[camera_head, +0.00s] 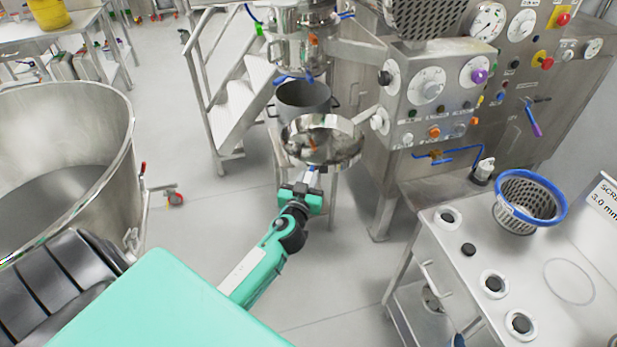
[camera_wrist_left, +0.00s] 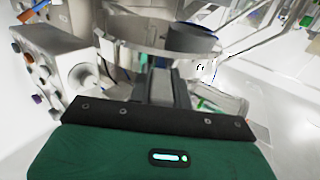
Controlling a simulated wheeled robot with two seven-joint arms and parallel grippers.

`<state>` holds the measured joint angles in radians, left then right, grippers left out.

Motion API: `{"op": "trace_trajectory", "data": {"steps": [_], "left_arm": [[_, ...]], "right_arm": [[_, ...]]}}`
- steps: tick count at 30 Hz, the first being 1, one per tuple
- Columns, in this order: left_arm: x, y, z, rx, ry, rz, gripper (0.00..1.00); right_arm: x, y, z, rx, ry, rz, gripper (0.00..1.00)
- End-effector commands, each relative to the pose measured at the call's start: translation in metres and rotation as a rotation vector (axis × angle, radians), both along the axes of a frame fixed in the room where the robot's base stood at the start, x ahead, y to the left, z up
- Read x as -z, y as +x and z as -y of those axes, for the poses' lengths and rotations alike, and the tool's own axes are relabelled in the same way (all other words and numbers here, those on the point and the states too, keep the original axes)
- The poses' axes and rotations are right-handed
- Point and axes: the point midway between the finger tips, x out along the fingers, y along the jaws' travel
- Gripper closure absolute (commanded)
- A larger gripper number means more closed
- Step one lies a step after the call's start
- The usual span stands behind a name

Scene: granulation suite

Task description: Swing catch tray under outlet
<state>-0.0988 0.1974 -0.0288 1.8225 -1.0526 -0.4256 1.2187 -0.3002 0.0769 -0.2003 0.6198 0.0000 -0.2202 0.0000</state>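The catch tray (camera_head: 322,150) is a round, shallow, shiny steel pan beside the machine, in the middle of the head view. Its curved wall (camera_wrist_left: 122,47) spans the upper middle of the left wrist view. My left gripper (camera_head: 311,176) is at the near side of the tray, pointing at its rim. In the wrist view its fingers (camera_wrist_left: 164,72) look close together and reach the near wall. Whether they grip a handle there is hidden. A steel pot (camera_head: 302,98) stands just behind the tray, below a steel vessel (camera_head: 300,45). My right gripper is not in view.
The machine's control panel (camera_head: 450,85) with dials and knobs stands right of the tray. A steel bench (camera_head: 550,290) with a blue-rimmed basket (camera_head: 530,200) is at right. A large steel bowl (camera_head: 70,150) is at left. White steps (camera_head: 235,100) stand behind. Floor between is clear.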

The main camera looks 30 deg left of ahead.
Motion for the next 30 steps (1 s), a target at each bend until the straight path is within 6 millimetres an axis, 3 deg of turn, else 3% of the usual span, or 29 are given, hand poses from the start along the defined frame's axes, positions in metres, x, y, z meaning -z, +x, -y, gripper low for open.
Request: {"op": "trace_trajectory", "data": {"steps": [2,11,30], "left_arm": [[0.0,0.0,0.0,0.0,0.0,0.0,1.0],[0.002,0.002,-0.011,0.019,0.004,-0.004,1.0],[0.008,0.03,-0.133,0.264,0.005,-0.01,1.0]], "right_arm": [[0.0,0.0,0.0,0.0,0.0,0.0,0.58],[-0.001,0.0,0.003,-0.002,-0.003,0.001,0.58],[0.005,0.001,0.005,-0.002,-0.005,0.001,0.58]]}}
